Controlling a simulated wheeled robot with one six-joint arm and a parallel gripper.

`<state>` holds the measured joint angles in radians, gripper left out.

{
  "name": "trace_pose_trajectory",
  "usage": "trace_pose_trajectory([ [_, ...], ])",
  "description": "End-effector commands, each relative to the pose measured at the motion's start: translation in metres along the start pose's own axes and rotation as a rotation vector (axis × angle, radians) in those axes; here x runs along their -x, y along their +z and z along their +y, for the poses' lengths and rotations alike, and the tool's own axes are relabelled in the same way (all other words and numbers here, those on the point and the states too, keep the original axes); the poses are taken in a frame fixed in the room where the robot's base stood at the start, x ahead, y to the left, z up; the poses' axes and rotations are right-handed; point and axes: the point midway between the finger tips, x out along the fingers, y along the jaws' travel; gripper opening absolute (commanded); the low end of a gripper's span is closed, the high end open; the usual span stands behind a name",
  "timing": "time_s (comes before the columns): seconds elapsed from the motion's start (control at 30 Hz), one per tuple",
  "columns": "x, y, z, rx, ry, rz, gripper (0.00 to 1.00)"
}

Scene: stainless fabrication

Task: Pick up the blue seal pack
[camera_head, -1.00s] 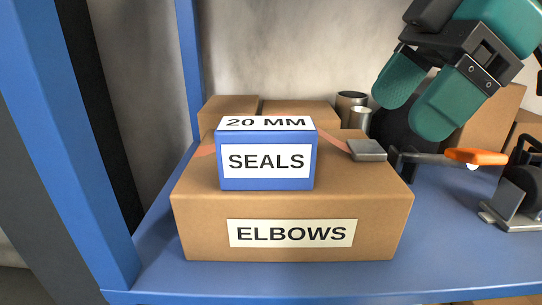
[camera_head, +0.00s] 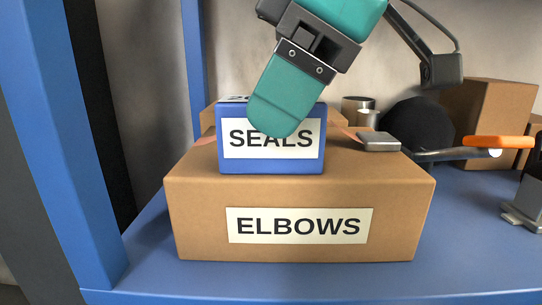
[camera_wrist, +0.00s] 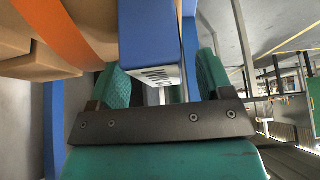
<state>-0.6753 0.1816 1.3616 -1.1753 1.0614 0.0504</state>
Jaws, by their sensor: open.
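The blue seal pack (camera_head: 271,166), a small box with a white SEALS label, sits on top of the cardboard ELBOWS box (camera_head: 195,220). My gripper (camera_head: 280,105) is in front of and above the pack in the head view. One green finger covers part of the label and the pack's top; the other finger is hidden there. In the wrist view my gripper (camera_wrist: 162,78) is open, and the blue seal pack (camera_wrist: 148,35) shows in line with the gap between its two fingers. I cannot tell whether either finger touches it.
A blue shelf upright (camera_head: 85,170) stands at the left. A grey buckle (camera_head: 379,141) on an orange strap lies beside the pack. Metal cylinders (camera_head: 358,106), an orange-handled tool (camera_head: 495,142) and another carton (camera_head: 480,105) are behind and right.

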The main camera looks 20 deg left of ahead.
Motion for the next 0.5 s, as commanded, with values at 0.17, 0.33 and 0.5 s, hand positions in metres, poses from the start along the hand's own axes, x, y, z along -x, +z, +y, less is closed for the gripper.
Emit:
trace_pose_trajectory([
  [0.17,-0.0042,0.0000,0.0002,0.000,0.001,0.000,0.73],
  [0.33,-0.0035,-0.0001,0.0001,0.000,0.001,0.000,0.66],
  [0.5,-0.0034,0.0000,0.0001,0.000,0.001,0.000,0.27],
])
